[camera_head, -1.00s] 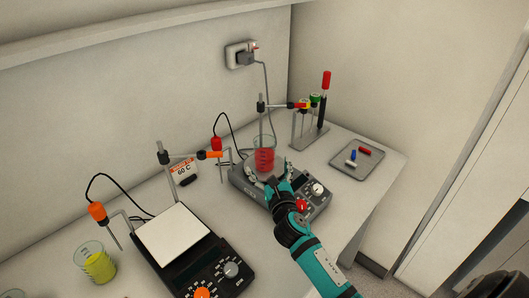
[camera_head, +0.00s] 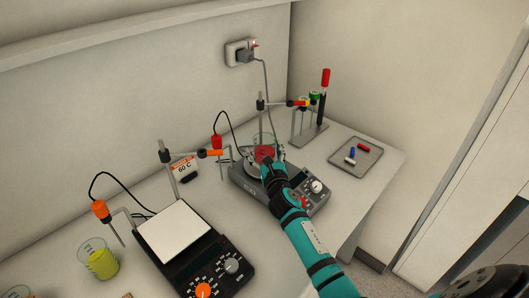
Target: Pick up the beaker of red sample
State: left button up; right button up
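The beaker of red sample (camera_head: 265,153) stands on the grey hot plate (camera_head: 245,185) near the middle of the view. My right gripper (camera_head: 264,157) is at the beaker, coming from the front right. Its fingers are spread to either side of the glass and look open; firm contact cannot be made out. The gripper's body hides the beaker's lower front. My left gripper is not in view.
A stand (camera_head: 304,140) and a small tray (camera_head: 345,168) are at the right. Thin probe stands and cables surround the hot plates.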

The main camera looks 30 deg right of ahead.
jog(key=c, duration=0.9)
jog(key=shift+c, duration=0.9)
jog(key=shift+w+r, duration=0.1)
jog(key=shift+r, duration=0.1)
